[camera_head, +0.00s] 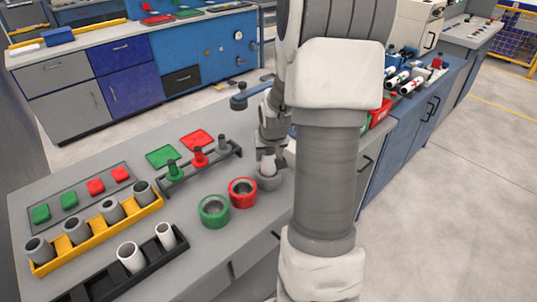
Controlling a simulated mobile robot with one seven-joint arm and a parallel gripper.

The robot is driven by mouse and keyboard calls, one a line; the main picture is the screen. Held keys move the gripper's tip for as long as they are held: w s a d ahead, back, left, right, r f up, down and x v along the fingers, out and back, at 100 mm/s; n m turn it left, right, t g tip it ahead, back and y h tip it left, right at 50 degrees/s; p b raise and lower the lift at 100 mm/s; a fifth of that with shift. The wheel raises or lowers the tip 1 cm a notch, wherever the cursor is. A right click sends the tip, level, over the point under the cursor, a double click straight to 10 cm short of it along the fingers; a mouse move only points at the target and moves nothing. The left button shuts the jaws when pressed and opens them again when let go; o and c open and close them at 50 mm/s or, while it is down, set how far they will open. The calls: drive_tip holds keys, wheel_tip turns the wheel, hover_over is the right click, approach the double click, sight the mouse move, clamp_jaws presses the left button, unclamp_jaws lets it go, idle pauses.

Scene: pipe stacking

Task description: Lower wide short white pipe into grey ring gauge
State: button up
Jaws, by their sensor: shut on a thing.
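My gripper (271,152) is at the centre of the head view, pointing down and shut on a white pipe (267,165). Only a small part of this pipe shows below the fingers; my own arm and gripper hide much of it. The grey ring gauge (268,181) stands on the bench directly below the gripper, right of the red ring. The pipe's lower end is at or just above the ring's opening; I cannot tell whether it is inside. My arm covers the area right of the ring.
A red ring gauge (243,193) and a green ring gauge (214,211) stand left of the grey one. Behind is a rack with green, red and grey plugs (199,157). A black tray (100,286) holds white pipes; a yellow tray (45,267) holds grey pipes.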

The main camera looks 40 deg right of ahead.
drive_tip(key=shift+f+b, duration=0.5)
drive_tip(key=shift+f, duration=0.1)
idle(0.4)
drive_tip(key=o, duration=1.4)
drive_tip(key=shift+o, duration=0.2)
drive_tip(key=shift+r, duration=0.1)
drive_tip(key=p+v, duration=0.3)
drive_tip(key=v, duration=1.4)
drive_tip(key=shift+p, duration=0.4)
drive_tip(key=shift+r, duration=0.15)
